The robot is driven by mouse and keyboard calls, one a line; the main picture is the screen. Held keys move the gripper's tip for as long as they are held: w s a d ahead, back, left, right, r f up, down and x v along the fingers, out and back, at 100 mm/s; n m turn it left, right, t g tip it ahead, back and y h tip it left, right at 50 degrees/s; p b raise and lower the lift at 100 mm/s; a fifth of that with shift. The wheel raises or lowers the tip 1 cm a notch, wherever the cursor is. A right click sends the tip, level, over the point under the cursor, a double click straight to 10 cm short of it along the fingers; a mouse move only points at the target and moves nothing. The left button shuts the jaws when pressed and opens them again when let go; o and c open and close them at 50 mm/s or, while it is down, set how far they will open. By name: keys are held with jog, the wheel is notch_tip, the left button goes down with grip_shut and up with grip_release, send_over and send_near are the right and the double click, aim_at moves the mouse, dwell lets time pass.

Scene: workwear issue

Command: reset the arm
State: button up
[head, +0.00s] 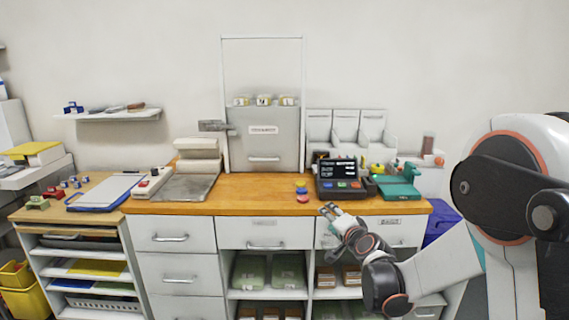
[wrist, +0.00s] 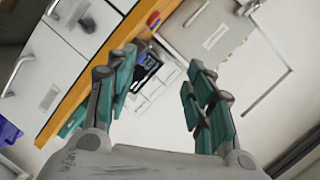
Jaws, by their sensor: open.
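My gripper (head: 331,211) is in front of the counter's front edge, right of centre in the head view, with my arm coming in from the right. In the wrist view my gripper (wrist: 158,92) has its two teal-padded fingers spread wide apart with nothing between them. The wooden counter (head: 240,208) lies just behind it. A small stack of coloured discs (head: 302,193) stands on the counter near the fingertips, apart from them.
A black terminal with a screen (head: 340,180) and a teal device (head: 397,185) stand on the counter's right. A grey cabinet (head: 264,140) stands at the back. Drawers (head: 178,236) and open shelves are below. A blue bin (head: 440,222) is at the right.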

jog(key=s+r+n+g, duration=0.2)
jog(key=s+r+n, duration=0.1)
jog(key=s, duration=0.6)
jog(key=s+r+n+g, duration=0.2)
jog(key=s+r, duration=0.2)
jog(key=s, duration=0.4)
jog(key=s+d+f+n+g+h, duration=0.1)
jog(key=s+d+f+n+g, duration=0.1)
jog(key=s, duration=1)
jog(key=s+d+f+n+g+h, duration=0.2)
jog(key=s+d+f, duration=0.1)
jog(key=s, duration=1)
jog(key=shift+n, duration=0.4)
